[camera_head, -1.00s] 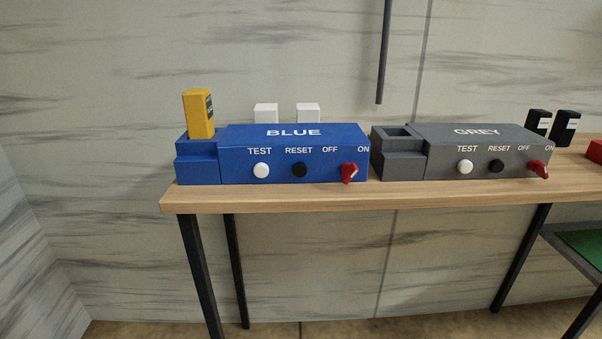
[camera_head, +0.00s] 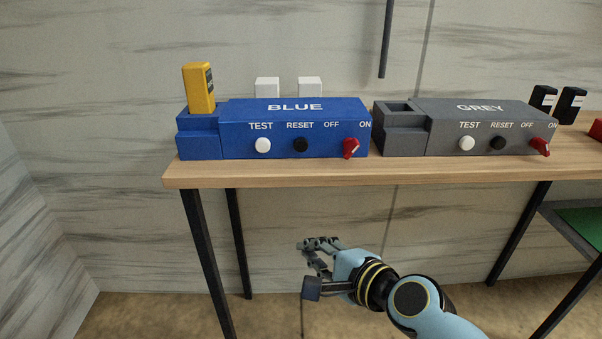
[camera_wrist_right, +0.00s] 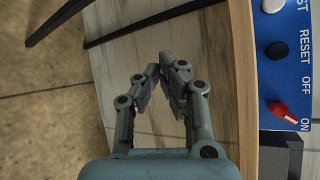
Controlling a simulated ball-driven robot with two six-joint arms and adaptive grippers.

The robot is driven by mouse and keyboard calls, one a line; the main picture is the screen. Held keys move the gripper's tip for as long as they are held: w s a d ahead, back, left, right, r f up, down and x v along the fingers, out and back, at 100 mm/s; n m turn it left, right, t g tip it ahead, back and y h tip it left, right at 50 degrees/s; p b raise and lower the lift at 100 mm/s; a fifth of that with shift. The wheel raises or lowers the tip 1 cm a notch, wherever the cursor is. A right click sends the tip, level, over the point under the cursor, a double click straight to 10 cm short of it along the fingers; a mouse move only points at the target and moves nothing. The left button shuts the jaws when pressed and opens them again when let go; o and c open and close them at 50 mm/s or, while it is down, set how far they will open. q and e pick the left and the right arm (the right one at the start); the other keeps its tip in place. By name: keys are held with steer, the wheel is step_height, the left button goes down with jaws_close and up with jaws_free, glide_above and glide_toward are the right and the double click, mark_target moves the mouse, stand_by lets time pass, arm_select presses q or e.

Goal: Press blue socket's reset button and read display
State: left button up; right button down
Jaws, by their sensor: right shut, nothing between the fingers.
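The blue socket box (camera_head: 240,143) sits at the left end of the wooden table, labelled BLUE. Its black RESET button (camera_head: 300,144) is between the white TEST button (camera_head: 263,145) and the red OFF/ON knob (camera_head: 351,148). A yellow device (camera_head: 199,88) with a dark display stands in its left holder; I cannot read the display. My right gripper (camera_head: 311,262) is below and in front of the table edge, shut and empty. In the right wrist view the gripper (camera_wrist_right: 165,72) is beside the table edge, apart from the RESET button (camera_wrist_right: 277,51). My left gripper is not in view.
A grey socket box (camera_head: 470,139) stands to the right on the wooden table (camera_head: 400,170). Two white blocks (camera_head: 267,87) are behind the blue box, and two black ones (camera_head: 543,99) are at the right. A dark rod (camera_head: 385,40) hangs above. Table legs flank my right arm.

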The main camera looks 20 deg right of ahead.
mark_target(301, 145)
step_height(301, 145, up, 14)
steer(key=w+a+m+t+y, duration=0.1)
steer(key=w+m+t, duration=0.1)
steer(key=m, duration=0.1)
steer(key=shift+w+a+f+t+y, duration=0.15)
steer(key=shift+w+a+t+y, duration=0.15)
steer(key=shift+t, duration=0.1)
steer(key=shift+d, duration=0.1)
steer(key=shift+w+d+b, duration=0.15)
steer(key=shift+w+d, duration=0.25)
steer(key=shift+w, duration=1)
steer(key=shift+w+d+b, duration=0.2)
steer(key=shift+w+d, duration=0.2)
steer(key=shift+w, duration=1)
steer(key=shift+w+d+b, duration=0.15)
steer(key=shift+w+d, duration=0.25)
steer(key=shift+w, duration=1)
steer(key=shift+w, duration=0.1)
steer(key=shift+w+d, duration=0.1)
steer(key=shift+w, duration=0.2)
